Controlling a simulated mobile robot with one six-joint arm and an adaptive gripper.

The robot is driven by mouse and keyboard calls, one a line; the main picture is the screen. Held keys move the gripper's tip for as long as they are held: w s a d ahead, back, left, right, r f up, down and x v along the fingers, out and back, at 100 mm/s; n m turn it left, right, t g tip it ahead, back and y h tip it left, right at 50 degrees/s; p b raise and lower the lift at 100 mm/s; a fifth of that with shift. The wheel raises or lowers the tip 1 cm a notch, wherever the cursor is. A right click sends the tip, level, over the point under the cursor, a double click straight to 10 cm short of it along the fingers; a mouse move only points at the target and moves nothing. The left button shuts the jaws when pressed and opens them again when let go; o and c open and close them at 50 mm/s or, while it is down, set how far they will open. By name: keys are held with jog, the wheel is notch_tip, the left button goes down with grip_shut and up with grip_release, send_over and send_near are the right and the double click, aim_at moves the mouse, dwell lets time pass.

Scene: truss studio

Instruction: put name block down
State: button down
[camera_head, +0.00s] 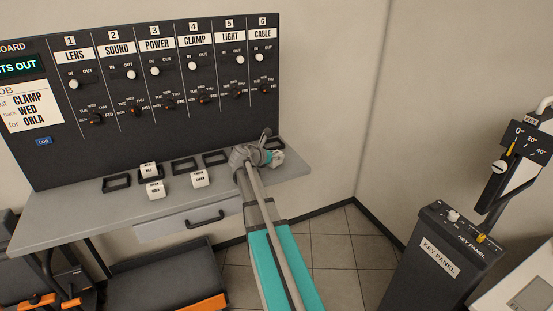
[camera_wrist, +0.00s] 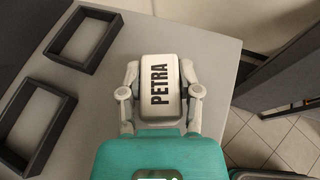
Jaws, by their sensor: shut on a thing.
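A white name block (camera_wrist: 159,85) lettered PETRA is between the two fingers of my gripper (camera_wrist: 160,88) in the wrist view. My gripper is shut on it, over or on the grey table (camera_wrist: 205,50) near its right end; I cannot tell whether the block touches the top. In the head view my gripper (camera_head: 274,156) is at the right end of the table, and the block is mostly hidden by it. Two empty black frames (camera_wrist: 84,38) (camera_wrist: 32,124) lie left of the block in the wrist view.
Other white blocks, one (camera_head: 155,190) at the table's front, one (camera_head: 200,178) to its right and one (camera_head: 149,170) behind, stand on the table. A dark board (camera_head: 160,75) with knobs rises behind. A key panel (camera_head: 440,245) stands at the right, across open floor.

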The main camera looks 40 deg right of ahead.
jog(key=shift+f, duration=0.15)
jog(key=shift+c, duration=1.5)
grip_release()
jog(key=shift+a+r, duration=0.15)
jog(key=shift+r, duration=0.15)
jog(key=shift+s+a+r+p, duration=0.15)
jog(key=shift+a+p, duration=0.15)
jog(key=shift+a, duration=0.05)
jog(key=p+v, duration=0.4)
jog(key=v, duration=0.7)
